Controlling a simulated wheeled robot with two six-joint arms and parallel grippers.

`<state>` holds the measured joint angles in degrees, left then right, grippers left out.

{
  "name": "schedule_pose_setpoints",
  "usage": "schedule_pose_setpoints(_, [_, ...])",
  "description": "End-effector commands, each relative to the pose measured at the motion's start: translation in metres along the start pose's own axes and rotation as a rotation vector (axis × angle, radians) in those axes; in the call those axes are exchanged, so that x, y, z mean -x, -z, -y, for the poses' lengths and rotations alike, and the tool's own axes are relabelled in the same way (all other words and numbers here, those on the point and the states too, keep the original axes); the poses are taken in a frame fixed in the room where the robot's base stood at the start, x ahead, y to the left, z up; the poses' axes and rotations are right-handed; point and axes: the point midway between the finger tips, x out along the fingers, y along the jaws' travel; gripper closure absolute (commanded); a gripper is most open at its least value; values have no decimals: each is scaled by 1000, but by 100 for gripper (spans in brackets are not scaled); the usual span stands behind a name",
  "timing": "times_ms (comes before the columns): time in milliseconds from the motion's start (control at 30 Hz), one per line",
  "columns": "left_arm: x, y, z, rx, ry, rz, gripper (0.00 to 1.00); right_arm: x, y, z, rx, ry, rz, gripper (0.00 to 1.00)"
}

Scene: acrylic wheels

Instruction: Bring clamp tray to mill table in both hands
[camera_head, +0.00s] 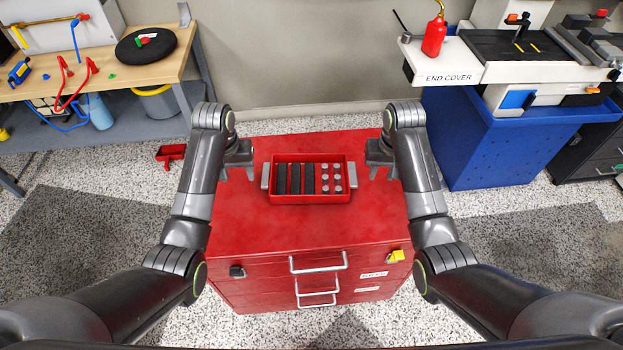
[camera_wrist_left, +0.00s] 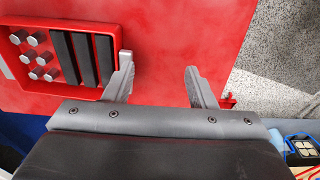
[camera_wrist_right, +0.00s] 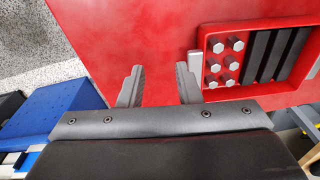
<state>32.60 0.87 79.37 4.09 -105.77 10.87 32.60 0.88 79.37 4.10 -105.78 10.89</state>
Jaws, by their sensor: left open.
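The clamp tray (camera_head: 308,199) is a red box with grey end handles, lying flat on top of a red drawer cabinet (camera_head: 250,235). It holds several dark bars on the left and several grey bolts on the right. My left gripper (camera_head: 238,168) is open and empty just left of the tray's left handle (camera_head: 265,176). My right gripper (camera_head: 382,166) is open and empty just right of the right handle (camera_head: 351,175). In the right wrist view the right handle (camera_wrist_right: 195,68) lies beside one finger, not between the fingers. The mill table (camera_head: 495,45) is dark and stands at the back right.
A white shelf marked END COVER (camera_head: 446,74) with a red bottle (camera_head: 434,36) juts out beside the mill, above a blue base (camera_head: 480,140). A wooden workbench (camera_head: 110,75) stands at the back left. A small red item (camera_head: 170,153) lies on the floor.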

Motion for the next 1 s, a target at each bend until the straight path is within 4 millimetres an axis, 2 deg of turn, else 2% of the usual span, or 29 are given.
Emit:
schedule_pose_setpoints(33, [16, 19, -13, -10, 1, 11, 49, 16, 19, 14, 10, 0, 11, 69])
schedule_pose_setpoints(200, [54, 54, -44, -28, 13, 53, 49, 54, 54, 44, 28, -14, 54, 69])
schedule_pose_setpoints(400, [81, 72, -62, -38, 28, 81, 49, 81, 72, 62, 38, -28, 81, 69])
schedule_pose_setpoints(800, [86, 74, -65, -39, 31, 85, 49, 86, 74, 65, 39, -31, 85, 69])
schedule_pose_setpoints(1000, [70, 72, -64, -39, 31, 88, 49, 70, 72, 64, 39, -31, 88, 69])
